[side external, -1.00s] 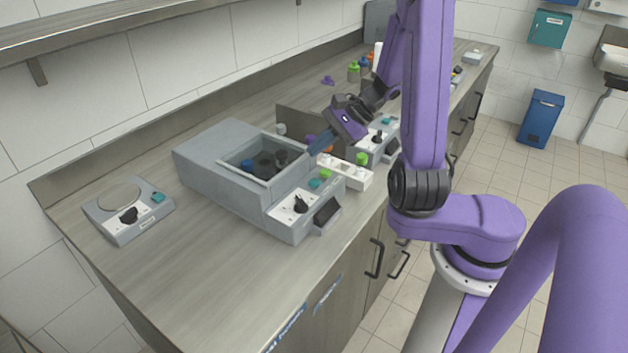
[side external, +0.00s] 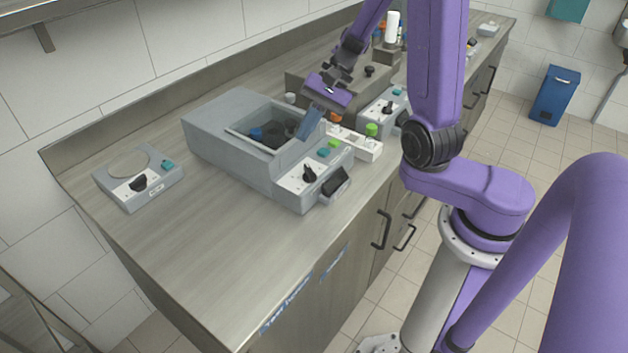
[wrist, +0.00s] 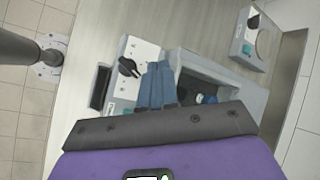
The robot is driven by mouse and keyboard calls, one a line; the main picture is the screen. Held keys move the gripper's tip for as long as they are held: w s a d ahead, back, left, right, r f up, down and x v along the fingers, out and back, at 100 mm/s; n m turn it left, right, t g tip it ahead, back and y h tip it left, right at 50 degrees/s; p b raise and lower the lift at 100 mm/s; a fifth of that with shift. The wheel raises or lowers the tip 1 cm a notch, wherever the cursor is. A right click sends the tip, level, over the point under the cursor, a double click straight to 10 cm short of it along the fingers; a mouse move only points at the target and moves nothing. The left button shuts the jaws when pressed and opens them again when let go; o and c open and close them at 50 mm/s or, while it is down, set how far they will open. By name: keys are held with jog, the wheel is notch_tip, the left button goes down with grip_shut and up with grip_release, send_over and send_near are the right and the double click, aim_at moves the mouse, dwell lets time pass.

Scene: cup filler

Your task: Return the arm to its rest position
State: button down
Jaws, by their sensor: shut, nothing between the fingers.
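My gripper (side external: 310,123) has blue fingers that point down and sit close together, with nothing held. In the side external view it hangs over the right edge of the grey machine's open well, near the machine's control panel. The wrist view shows the two shut fingers (wrist: 157,85) side by side in front of the machine's panel and well. The grey machine (side external: 215,135) has an open well with dark round items and a blue item inside. My fingers hide part of the well's right edge. No rest position is marked in view.
A white rack (side external: 368,151) with a green-capped item stands right of the machine. A second grey device (side external: 372,113) stands behind it. A small grey device with a round plate (side external: 127,163) is at left. The front left counter (side external: 200,255) is clear.

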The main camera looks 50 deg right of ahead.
jog(key=s+a+r+n+g+h, duration=0.1)
jog(key=s+n+h, duration=0.2)
jog(key=s+n, duration=0.8)
jog(key=s+a+r+n+h, duration=0.2)
jog(key=s+n+h, duration=0.2)
jog(key=s+n, duration=0.7)
jog(key=shift+a+n+g, duration=0.2)
jog(key=shift+n+g, duration=0.2)
jog(key=shift+n, duration=0.5)
jog(key=shift+r, duration=0.1)
